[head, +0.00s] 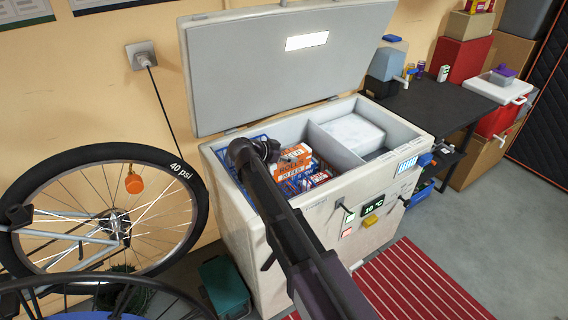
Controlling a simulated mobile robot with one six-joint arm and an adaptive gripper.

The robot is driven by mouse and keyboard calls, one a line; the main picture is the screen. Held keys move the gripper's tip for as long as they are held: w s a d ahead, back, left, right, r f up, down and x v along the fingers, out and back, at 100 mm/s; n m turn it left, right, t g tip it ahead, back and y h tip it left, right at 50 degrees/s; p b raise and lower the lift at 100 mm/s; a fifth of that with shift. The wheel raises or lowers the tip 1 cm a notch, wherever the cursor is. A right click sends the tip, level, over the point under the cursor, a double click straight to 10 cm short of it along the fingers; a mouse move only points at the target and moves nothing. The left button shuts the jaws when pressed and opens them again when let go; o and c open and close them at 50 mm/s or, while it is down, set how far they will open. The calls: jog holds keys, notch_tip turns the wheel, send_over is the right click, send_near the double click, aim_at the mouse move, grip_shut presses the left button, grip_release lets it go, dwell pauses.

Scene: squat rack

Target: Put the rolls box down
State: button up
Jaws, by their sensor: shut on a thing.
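The open chest freezer (254,212) stands against the wall, with its lid raised. My arm reaches across its front edge into the left compartment. My gripper (269,152) is at the arm's far end, low over this compartment, and is shut on the rolls box (293,161). The box is orange and white with printed lettering. It sits tilted in the view, among or just above other packs. The fingertips and the box's underside are hidden, so I cannot tell whether the box touches what is below.
A blue wire basket (228,156) and blue-red packs (316,178) lie in the left compartment. A divider separates it from a white block (347,134) on the right. A bicycle wheel (110,215) stands left; a dark table (432,103) stands right.

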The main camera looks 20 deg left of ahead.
jog(key=shift+a, duration=0.2)
jog(key=shift+w+a, duration=0.15)
jog(key=shift+a, duration=0.35)
jog(key=shift+a+f+b, duration=0.15)
jog(key=shift+f+b, duration=0.2)
notch_tip(320, 180, down, 3)
jog(key=b, duration=0.3)
jog(key=shift+f+b, duration=0.3)
jog(key=o, duration=1.3)
jog(key=shift+r, duration=0.1)
jog(key=shift+c, duration=0.2)
